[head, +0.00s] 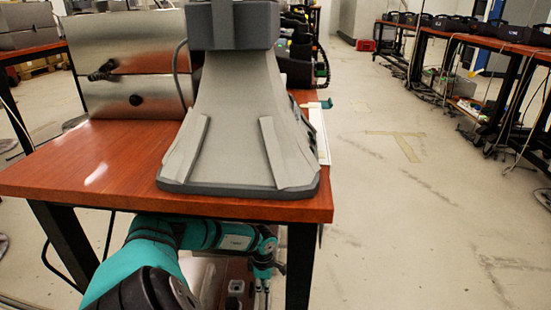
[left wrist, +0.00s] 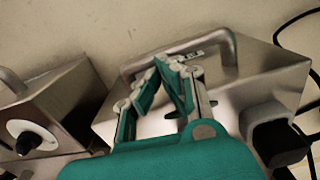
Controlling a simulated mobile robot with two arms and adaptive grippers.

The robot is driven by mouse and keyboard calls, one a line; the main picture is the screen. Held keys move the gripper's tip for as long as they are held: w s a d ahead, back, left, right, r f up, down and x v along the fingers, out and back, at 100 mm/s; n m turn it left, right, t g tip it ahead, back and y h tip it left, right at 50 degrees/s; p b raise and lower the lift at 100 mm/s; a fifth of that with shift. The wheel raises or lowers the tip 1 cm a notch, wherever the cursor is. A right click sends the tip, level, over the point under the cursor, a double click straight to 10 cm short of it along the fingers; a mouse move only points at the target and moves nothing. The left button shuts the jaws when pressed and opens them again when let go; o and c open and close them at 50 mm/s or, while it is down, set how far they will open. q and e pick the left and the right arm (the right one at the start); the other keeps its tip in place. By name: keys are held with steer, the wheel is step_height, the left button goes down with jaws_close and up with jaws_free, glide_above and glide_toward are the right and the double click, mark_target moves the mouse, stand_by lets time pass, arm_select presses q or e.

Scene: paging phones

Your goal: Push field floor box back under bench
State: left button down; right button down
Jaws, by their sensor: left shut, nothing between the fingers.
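My left arm reaches under the bench (head: 90,165) in the head view, and the left gripper (head: 264,284) points down beside the bench's right front leg. In the left wrist view the left gripper (left wrist: 170,68) is shut, with nothing seen between its fingers. It is over a metal box (left wrist: 265,80) with a grey bar handle (left wrist: 140,66), likely the field floor box. The fingertips are close to the handle; I cannot tell whether they touch. My gripper hides part of the box's face. My right gripper is not in view.
A second metal case (left wrist: 55,110) with a round knob stands to the left in the left wrist view. A black cable (left wrist: 290,45) curves at the right. A grey device (head: 240,110) and metal cases (head: 130,60) stand on the bench. The floor (head: 410,220) to the right is clear.

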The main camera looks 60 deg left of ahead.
arm_select(q)
steer(key=shift+s+a, duration=0.15)
steer(key=shift+a, duration=0.05)
step_height(320, 180, up, 8)
steer(key=shift+d+f, duration=0.15)
steer(key=shift+f, duration=0.1)
steer(key=shift+d, duration=0.1)
